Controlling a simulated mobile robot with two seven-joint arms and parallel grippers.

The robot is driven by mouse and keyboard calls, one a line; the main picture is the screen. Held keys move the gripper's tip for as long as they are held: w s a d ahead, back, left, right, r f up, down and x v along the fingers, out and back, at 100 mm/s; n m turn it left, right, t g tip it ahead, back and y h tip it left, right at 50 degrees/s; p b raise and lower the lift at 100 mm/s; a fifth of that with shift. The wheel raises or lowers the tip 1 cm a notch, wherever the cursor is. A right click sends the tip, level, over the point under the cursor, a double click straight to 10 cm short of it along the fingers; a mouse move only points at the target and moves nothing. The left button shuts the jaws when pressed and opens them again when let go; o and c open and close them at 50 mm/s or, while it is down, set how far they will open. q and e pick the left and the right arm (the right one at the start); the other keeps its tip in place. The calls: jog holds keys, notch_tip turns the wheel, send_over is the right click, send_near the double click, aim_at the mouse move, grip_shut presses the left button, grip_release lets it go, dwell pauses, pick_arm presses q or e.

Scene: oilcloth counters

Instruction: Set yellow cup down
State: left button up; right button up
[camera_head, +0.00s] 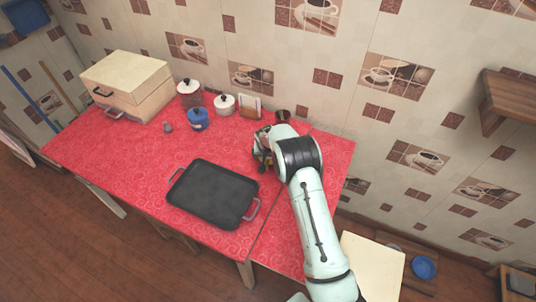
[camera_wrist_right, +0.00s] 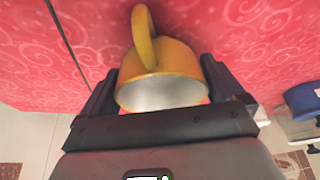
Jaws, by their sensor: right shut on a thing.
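The yellow cup (camera_wrist_right: 172,58) is between the two dark fingers of my right gripper (camera_wrist_right: 160,88) in the right wrist view. The fingers are shut on its sides. Its handle points away from my wrist, toward the top of the picture, and its pale inside faces my wrist. Red cloth lies beyond it; I cannot tell if the cup touches the cloth. In the head view my right gripper (camera_head: 263,150) is over the right part of the red counter (camera_head: 130,135), and my arm hides most of the cup. My left gripper is not in view.
A black tray (camera_head: 212,193) lies left of and nearer than my right gripper. Behind are a blue pot (camera_head: 198,119), two white-lidded jars (camera_head: 189,95) (camera_head: 224,106), a napkin holder (camera_head: 249,107) and a dark bowl (camera_head: 282,115). A cream box (camera_head: 127,85) stands back left. The left counter is mostly clear.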

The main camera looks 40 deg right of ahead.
jog(key=shift+f, duration=0.15)
jog(key=o, duration=0.8)
jog(key=shift+c, duration=0.2)
jog(key=shift+r, duration=0.45)
jog(key=b+v, duration=0.1)
jog(key=v, duration=0.9)
jog(key=shift+s+a+r, duration=0.1)
jog(key=shift+s+r, duration=0.05)
jog(key=shift+r, duration=0.1)
jog(key=shift+s+a+r+b, duration=0.1)
jog(key=shift+s+r+b, duration=0.15)
jog(key=shift+r, duration=0.2)
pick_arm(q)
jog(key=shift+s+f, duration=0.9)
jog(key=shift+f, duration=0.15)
pick_arm(e)
jog(key=shift+w, duration=0.1)
